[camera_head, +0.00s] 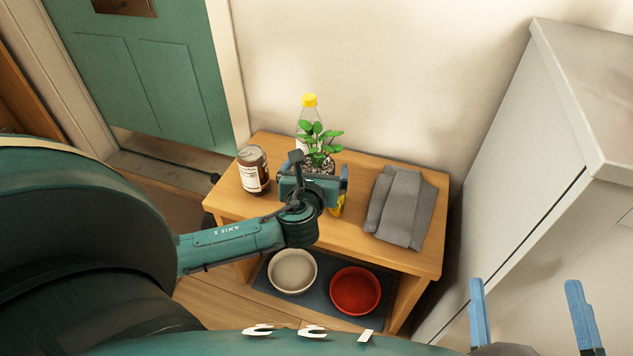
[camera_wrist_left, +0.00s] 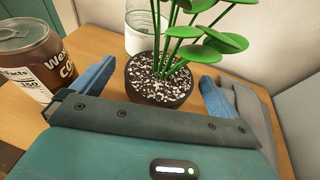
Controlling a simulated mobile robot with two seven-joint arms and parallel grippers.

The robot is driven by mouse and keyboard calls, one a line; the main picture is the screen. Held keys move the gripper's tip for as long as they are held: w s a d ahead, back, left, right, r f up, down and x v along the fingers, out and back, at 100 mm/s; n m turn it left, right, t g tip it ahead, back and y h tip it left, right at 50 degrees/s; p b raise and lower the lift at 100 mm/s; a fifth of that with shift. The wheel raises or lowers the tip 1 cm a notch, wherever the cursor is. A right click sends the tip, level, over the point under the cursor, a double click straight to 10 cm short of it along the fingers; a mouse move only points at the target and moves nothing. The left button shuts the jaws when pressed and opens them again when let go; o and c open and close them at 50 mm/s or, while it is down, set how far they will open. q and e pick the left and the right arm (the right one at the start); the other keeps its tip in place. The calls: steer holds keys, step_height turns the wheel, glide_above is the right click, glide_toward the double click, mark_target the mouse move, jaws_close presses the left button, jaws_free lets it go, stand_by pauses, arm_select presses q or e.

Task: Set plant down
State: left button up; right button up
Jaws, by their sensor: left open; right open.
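The plant (camera_head: 321,138) has round green leaves and stands upright in a dark pot with speckled soil on the wooden table. Its pot (camera_wrist_left: 158,83) shows clearly in the left wrist view. My left gripper (camera_head: 313,180) is in front of the pot in the head view. In the left wrist view its blue fingers (camera_wrist_left: 155,88) are open, one on each side of the pot, with gaps between finger and pot. My right gripper (camera_head: 530,315) is open and empty at the lower right of the head view, away from the table.
Folded grey cloth (camera_head: 400,207) lies to the right on the tabletop (camera_head: 352,240). A white bowl (camera_head: 293,270) and a red bowl (camera_head: 355,290) sit below. A white appliance (camera_head: 540,150) stands at right.

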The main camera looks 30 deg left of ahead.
arm_select(q)
steer(key=c, duration=1.3)
